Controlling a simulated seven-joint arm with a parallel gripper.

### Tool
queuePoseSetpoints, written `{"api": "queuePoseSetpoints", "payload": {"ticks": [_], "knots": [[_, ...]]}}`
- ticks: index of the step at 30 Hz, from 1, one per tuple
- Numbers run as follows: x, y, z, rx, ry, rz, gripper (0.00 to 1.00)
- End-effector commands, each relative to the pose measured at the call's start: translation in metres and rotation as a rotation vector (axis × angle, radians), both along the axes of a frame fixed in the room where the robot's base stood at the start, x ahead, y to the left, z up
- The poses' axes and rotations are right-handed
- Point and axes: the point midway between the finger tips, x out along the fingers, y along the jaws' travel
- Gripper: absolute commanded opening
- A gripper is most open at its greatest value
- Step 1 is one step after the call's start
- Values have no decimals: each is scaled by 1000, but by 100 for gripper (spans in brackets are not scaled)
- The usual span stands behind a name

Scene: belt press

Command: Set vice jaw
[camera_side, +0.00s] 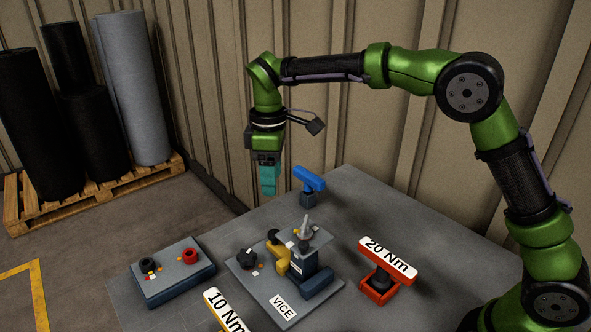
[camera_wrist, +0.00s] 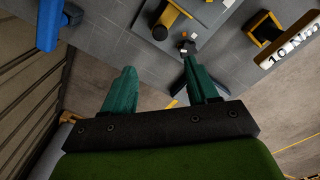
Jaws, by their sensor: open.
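The vice (camera_side: 283,306) is a grey plate labelled VICE on the table. It carries a black star knob (camera_side: 247,258), a yellow part (camera_side: 281,262), a dark blue block (camera_side: 303,264) and a grey pointed piece (camera_side: 307,230). Part of the vice, with the yellow part (camera_wrist: 166,18), shows at the top of the wrist view. My gripper (camera_side: 269,192) hangs above and behind the vice in the side view, pointing down. Its teal fingers (camera_wrist: 158,68) are apart and empty in the wrist view. The jaw faces cannot be made out clearly.
A blue T-shaped tool (camera_side: 310,180) stands behind the vice. An orange-based 20 Nm tool (camera_side: 388,256) stands right of it, a yellow 10 Nm tool (camera_wrist: 292,48) at the front. A box with black and red knobs (camera_side: 178,283) sits left. Rolls on a pallet (camera_side: 100,195) stand far left.

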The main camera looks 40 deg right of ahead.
Motion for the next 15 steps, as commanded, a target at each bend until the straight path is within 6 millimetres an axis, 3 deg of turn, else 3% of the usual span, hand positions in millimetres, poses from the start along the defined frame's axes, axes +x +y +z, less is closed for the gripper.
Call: {"api": "queuePoseSetpoints", "payload": {"ticks": [6, 15], "knots": [[0, 0, 20, -1, 0, 0, 59], [0, 0, 23, 0, 0, 0, 59]]}}
